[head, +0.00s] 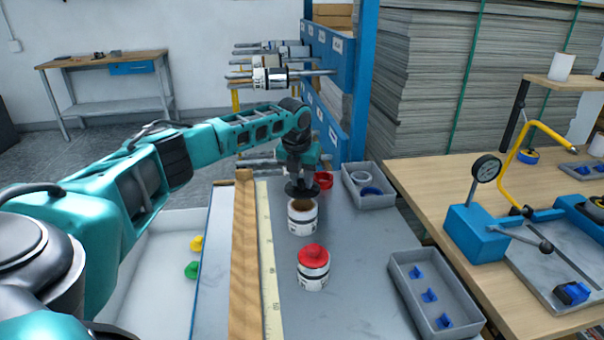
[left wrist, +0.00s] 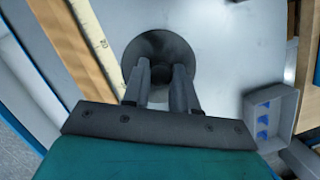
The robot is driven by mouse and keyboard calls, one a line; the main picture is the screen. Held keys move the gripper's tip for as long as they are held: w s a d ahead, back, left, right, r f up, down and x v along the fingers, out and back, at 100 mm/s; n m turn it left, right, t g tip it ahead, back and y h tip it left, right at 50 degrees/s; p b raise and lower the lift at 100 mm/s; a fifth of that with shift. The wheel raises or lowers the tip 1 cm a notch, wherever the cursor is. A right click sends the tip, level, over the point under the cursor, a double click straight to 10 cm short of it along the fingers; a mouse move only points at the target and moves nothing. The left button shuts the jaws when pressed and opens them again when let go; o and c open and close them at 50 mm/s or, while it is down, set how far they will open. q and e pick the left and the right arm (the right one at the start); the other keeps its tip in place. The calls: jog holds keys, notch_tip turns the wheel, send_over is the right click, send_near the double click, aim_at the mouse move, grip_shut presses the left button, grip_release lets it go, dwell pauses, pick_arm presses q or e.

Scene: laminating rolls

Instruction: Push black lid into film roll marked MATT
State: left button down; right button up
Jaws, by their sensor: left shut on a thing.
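My left gripper (head: 301,178) points down and is shut on the black lid (head: 302,190), a wide dark disc. In the left wrist view the fingers (left wrist: 163,85) stand on the lid (left wrist: 158,47). The lid is just above a white film roll (head: 302,218) that stands upright, with part of its brown core showing below the lid. The lid looks apart from the roll. A second upright roll (head: 313,272) nearer to me wears a red lid (head: 313,252). The print on both rolls is too small to read. My right gripper is not in view.
A wooden strip (head: 244,260) and a ruler (head: 268,265) run left of the rolls. Grey trays (head: 394,200) (head: 460,333) with small parts stand to the right. A red ring (head: 323,181) lies behind the lid. A blue rack (head: 340,60) stands at the back.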

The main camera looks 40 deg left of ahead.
aim_at(301, 189)
pick_arm(q)
jog(key=shift+f, duration=1.05)
jog(key=shift+f+b, duration=0.9)
jog(key=shift+f, duration=0.35)
jog(key=shift+f, duration=0.25)
jog(key=c, duration=0.8)
grip_release()
jog(key=p+v, duration=0.1)
jog(key=v, duration=1.2)
